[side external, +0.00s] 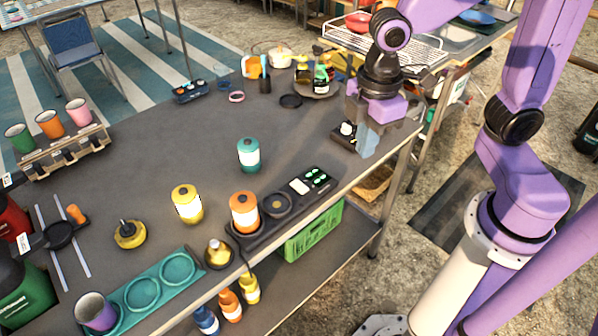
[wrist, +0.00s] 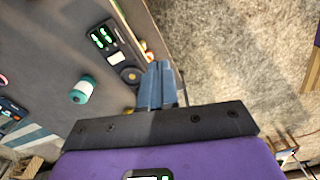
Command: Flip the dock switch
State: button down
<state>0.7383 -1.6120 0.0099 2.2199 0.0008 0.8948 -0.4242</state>
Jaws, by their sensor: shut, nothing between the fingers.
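The dark charging dock (side external: 290,200) lies along the table's near edge. It has a round empty well, a white panel and green-lit displays, and an orange canister (side external: 245,212) stands at its left end. The dock also shows in the wrist view (wrist: 117,56). I cannot make out a switch lever on it. A small black block with a white knob (side external: 347,130) sits at the table's right end, close beside my gripper (side external: 367,142); I cannot tell whether they touch. My blue-grey fingers (wrist: 158,84) are shut and empty, and hide part of the dock area in the wrist view.
A teal canister (side external: 249,155) and a yellow canister (side external: 187,203) stand on the table. A round tray with bottles (side external: 318,88) is behind my gripper. A teal tray (side external: 142,292) lies front left. Table between the dock and the back is mostly clear.

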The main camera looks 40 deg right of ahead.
aim_at(298, 184)
jog(key=w+a+f+n, duration=0.1)
jog(key=w+f, duration=0.1)
jog(key=w, duration=0.6)
jog(key=w+a+f+n, duration=0.1)
jog(key=w+f+n, duration=0.1)
jog(key=w, duration=0.6)
jog(key=shift+f, duration=0.4)
jog(key=shift+a, duration=0.1)
notch_tip(298, 184, down, 14)
jog(key=shift+r, duration=0.1)
jog(key=shift+f+g, duration=0.25)
jog(key=shift+g, duration=0.05)
jog(key=shift+s, duration=0.2)
jog(key=shift+s+r, duration=0.3)
jog(key=shift+s, duration=0.25)
